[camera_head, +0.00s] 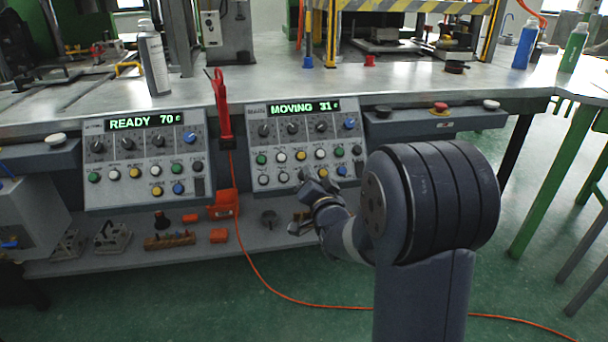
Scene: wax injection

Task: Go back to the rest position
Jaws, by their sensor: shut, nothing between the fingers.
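My gripper (307,204) is at the end of my dark grey arm, in front of the lower edge of the right control panel (290,184). It is shut with nothing in it. Its fingers are small in view and partly merge with the panel and shelf behind, so I cannot tell whether they touch the panel. The right panel's green display (302,107) reads "MOVING 31 c". The left control panel (110,170) has a display (145,121) reading "READY 70 c". My arm hides the right panel's lower right side.
A metal workbench (110,98) carries a grey bottle (154,60), a blue bottle (525,45) and a green bottle (573,48). A red tool (221,112) hangs between the panels. An orange cable (262,275) crosses the green floor. The lower shelf (90,266) holds small parts.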

